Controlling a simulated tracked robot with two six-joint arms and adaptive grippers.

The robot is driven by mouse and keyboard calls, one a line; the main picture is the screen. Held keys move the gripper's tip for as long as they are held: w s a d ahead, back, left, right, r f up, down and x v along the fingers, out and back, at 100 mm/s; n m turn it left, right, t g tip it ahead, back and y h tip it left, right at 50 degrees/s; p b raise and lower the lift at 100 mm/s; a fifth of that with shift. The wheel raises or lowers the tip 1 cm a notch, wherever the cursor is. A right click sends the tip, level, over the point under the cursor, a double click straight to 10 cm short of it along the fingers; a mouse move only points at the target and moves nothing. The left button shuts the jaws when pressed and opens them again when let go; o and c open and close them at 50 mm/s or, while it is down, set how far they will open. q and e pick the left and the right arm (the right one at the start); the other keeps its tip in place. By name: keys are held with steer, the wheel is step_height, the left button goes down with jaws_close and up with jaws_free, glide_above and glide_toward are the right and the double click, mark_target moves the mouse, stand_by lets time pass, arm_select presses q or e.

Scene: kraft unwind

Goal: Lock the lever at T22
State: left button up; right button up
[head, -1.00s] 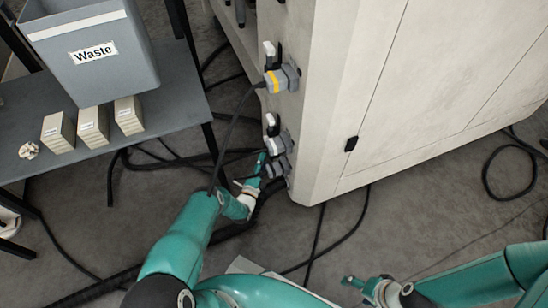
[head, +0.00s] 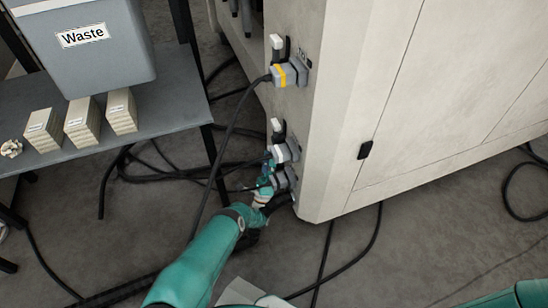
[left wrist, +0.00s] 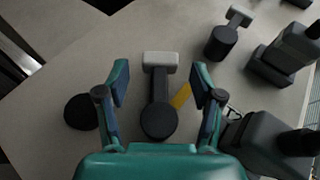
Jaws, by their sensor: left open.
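My left gripper (left wrist: 160,90) is open in the left wrist view. Its two fingers stand on either side of a lever (left wrist: 158,118) with a black round pivot and a pale grey tip. Neither finger visibly touches it. A yellow mark (left wrist: 181,95) shows beside the lever. In the head view my left gripper (head: 266,178) is at the lower plugs on the cabinet's narrow side, and the lever between its fingers cannot be picked out. No T22 label is readable. My right gripper is out of view.
Another lever (left wrist: 222,38) and a grey plug (left wrist: 265,145) are to the right in the wrist view. In the head view, a yellow-banded plug (head: 289,74) sits higher on the cabinet (head: 350,110). Black cables (head: 228,150) hang nearby. A Waste bin (head: 90,60) stands at left.

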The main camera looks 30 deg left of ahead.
arm_select(q)
steer(key=shift+w+a+r, duration=0.15)
steer(key=shift+w+r, duration=0.3)
steer(key=shift+r, duration=0.05)
jaws_close()
